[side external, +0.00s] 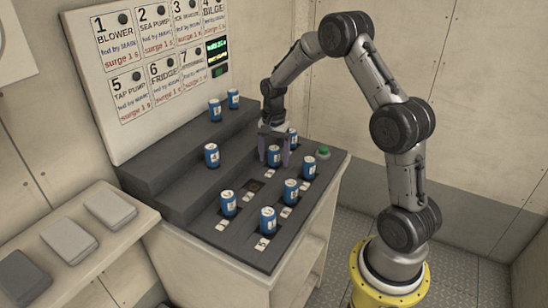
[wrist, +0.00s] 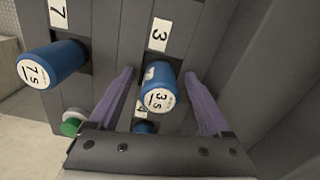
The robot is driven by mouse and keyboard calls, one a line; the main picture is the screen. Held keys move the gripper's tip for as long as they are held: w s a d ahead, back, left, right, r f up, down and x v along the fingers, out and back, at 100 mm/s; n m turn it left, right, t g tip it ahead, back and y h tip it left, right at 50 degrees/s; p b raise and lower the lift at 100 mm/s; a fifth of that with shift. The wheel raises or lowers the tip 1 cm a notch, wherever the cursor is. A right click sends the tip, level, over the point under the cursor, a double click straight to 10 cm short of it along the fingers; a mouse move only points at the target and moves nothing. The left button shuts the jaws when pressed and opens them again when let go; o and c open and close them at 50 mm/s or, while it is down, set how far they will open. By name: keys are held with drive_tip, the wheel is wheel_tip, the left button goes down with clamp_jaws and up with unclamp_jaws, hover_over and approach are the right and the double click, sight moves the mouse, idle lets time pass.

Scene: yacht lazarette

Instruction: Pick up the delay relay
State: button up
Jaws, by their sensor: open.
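Several blue cylindrical relays with white, marked tops stand on the grey stepped bench. My gripper (side external: 273,148) is open over the bench, its purple fingers pointing down on both sides of one blue relay (side external: 274,156). In the wrist view, a relay marked "3 s" (wrist: 160,84) lies between the two spread fingers, with a gap on each side. A relay marked "7 s" (wrist: 55,64) stands to the left, outside the fingers. Another blue relay (wrist: 144,128) is mostly hidden behind the gripper body. Nothing is held.
Other relays stand close by at the front (side external: 268,221), left (side external: 228,203) and right (side external: 308,172), with more on the upper steps (side external: 215,110). A green button (side external: 323,152) is at the bench's right. A numbered wall panel (side external: 150,70) stands behind. Pads lie on a side shelf (side external: 130,229).

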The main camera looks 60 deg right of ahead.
clamp_jaws()
idle(0.4)
drive_tip(key=shift+r, duration=0.1)
